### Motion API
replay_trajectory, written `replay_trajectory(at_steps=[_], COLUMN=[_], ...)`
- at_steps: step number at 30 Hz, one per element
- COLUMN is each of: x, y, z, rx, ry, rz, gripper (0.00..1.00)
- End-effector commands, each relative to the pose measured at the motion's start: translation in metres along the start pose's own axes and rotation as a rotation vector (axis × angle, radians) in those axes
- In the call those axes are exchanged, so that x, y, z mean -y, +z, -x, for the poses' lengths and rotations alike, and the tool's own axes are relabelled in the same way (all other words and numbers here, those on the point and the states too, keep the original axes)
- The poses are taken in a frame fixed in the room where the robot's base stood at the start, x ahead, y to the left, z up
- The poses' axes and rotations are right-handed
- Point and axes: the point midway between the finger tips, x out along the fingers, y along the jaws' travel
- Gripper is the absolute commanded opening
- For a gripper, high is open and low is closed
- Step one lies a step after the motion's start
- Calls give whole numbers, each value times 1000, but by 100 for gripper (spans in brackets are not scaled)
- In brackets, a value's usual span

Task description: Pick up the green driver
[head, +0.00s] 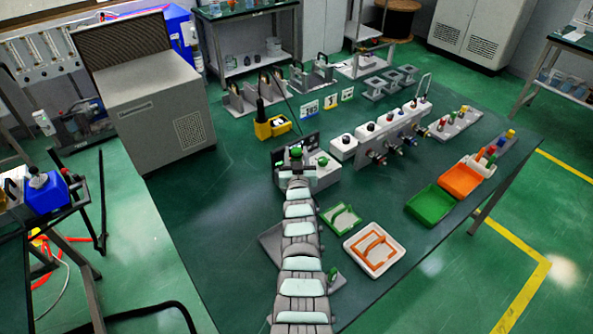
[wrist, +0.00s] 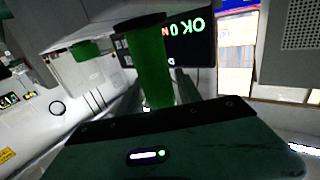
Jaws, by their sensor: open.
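A green driver (wrist: 152,65) stands straight ahead in the wrist view, with a wide cap and a narrower green body. Its lower part is hidden behind the dark front of my gripper. My gripper (wrist: 158,82) is open, with a grey finger on either side of the driver; I cannot tell whether they touch it. In the head view the driver's green top (head: 296,152) shows at the far end of my arm, where the gripper is mostly hidden. A second green-topped piece (head: 323,161) sits to its right; it also shows at left in the wrist view (wrist: 86,49).
A dark display (wrist: 190,42) with lit characters stands behind the driver. A white box row with knobs (head: 385,130) is to the right. A yellow-black tool stand (head: 271,127) is behind. Green (head: 431,205) and white-orange (head: 374,250) trays lie front right.

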Motion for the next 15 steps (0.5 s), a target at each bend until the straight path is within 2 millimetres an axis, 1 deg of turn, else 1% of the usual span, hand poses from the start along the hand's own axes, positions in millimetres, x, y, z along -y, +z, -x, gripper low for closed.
replay_trajectory(at_steps=[3,13,14,15], x=[0,0,0,0], y=[0,-1,-1,-1], z=[-5,-7,-7,-7], rx=[-2,0,-1,0], ry=[0,1,1,1], rz=[0,-1,-1,-1], gripper=[41,41,40,37])
